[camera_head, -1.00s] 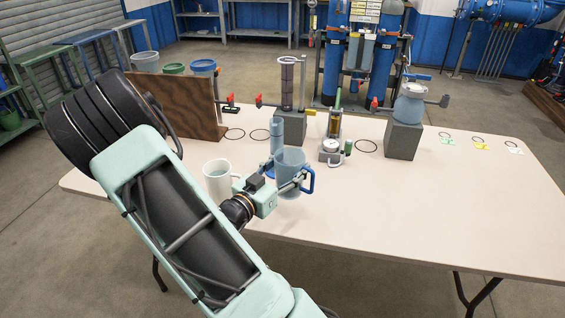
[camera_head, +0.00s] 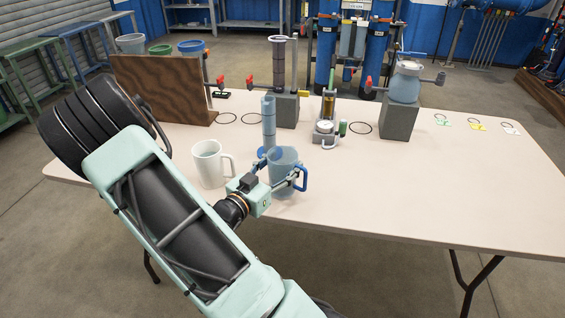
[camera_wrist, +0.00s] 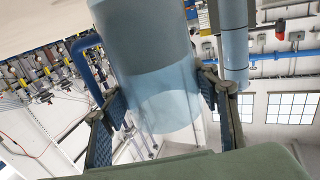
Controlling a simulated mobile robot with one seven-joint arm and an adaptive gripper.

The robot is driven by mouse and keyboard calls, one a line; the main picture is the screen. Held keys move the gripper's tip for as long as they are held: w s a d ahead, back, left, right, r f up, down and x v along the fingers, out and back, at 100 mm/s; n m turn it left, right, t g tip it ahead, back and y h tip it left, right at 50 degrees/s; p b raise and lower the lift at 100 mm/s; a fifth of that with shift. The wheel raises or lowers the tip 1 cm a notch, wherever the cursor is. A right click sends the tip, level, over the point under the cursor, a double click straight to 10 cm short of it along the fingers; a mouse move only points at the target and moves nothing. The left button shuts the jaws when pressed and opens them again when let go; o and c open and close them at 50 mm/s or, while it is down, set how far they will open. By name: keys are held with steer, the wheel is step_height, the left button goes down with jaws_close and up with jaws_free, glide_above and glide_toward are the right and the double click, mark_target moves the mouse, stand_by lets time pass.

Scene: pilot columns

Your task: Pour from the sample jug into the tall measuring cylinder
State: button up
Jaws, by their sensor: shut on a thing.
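The sample jug (camera_head: 284,180) is a translucent blue jug with a dark blue handle (camera_head: 301,178), near the table's front edge in the head view. My gripper (camera_head: 281,171) is shut around its sides, and the jug looks upright. I cannot tell if its base clears the table. In the wrist view the jug (camera_wrist: 155,50) fills the space between the fingers, with a visible level line across it. The tall measuring cylinder (camera_head: 268,125) is a slim blue tube standing just behind the jug, its foot partly hidden. It also shows in the wrist view (camera_wrist: 234,45), right of the jug.
A white mug (camera_head: 208,165) stands close left of my gripper. A brown board (camera_head: 160,90), column stands on grey blocks (camera_head: 398,122), and a small device (camera_head: 324,132) stand farther back. The table's front right (camera_head: 430,190) is clear.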

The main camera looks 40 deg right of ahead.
steer(key=shift+f+b, duration=0.5)
steer(key=shift+f, duration=0.1)
stand_by(0.3)
steer(key=o, duration=1.4)
steer(key=v, duration=1.2)
steer(key=shift+r, duration=0.1)
